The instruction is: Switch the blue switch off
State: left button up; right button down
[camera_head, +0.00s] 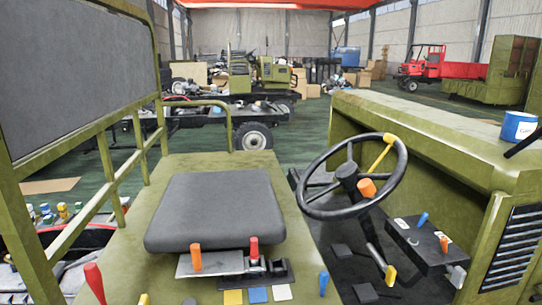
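Several blue controls show. A blue-tipped lever (422,220) stands upright on a dark control box (428,244) right of the steering wheel. Another blue-tipped lever (323,283) stands near the bottom edge, right of the seat base. A flat blue square (258,295) lies between a yellow square (233,297) and a white square (282,292) in front of the seat. I cannot tell which one is the blue switch, or whether it is on or off. Neither of my grippers can be made out.
A black seat (216,212) and a steering wheel (353,176) with an orange knob stand close by. Orange (196,257) and red (254,247) levers rise before the seat. An orange-tipped lever (444,243) stands on the control box.

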aim_at(425, 215)
jog(key=z, duration=1.35)
